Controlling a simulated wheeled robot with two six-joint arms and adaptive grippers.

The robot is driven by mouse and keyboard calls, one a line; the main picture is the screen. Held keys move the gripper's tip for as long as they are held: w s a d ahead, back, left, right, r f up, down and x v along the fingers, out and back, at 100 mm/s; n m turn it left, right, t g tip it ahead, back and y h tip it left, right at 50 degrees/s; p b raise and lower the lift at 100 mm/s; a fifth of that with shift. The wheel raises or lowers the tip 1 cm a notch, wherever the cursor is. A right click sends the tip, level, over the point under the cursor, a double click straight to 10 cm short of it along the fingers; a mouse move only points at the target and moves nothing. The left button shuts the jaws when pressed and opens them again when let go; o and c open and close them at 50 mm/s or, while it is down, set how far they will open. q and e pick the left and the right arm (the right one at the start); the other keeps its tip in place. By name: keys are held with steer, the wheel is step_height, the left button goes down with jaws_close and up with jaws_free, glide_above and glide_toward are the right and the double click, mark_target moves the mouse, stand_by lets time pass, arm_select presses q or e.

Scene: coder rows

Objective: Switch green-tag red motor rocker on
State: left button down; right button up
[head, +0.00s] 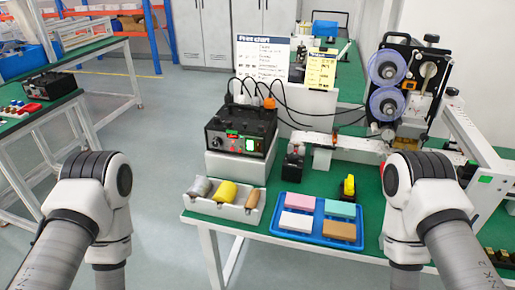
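A black control box (240,125) stands on a white block on the green table, left of centre. Its front has a knob at the left, a small green patch, a red spot (233,144) low in the middle and a bright green-white switch (250,145) at the right. The red spot may be the rocker, but it is too small to tell its position. Another green patch (485,179) shows on the white frame at the right. My two arms come in from the lower left and lower right, and both grippers are out of view.
A white tray (205,206) with three rolls and a blue tray (275,229) with coloured blocks lie in front of the box. Cables loop above it. A small black-and-red unit (293,163) stands beside it. A machine with purple reels (386,67) stands right.

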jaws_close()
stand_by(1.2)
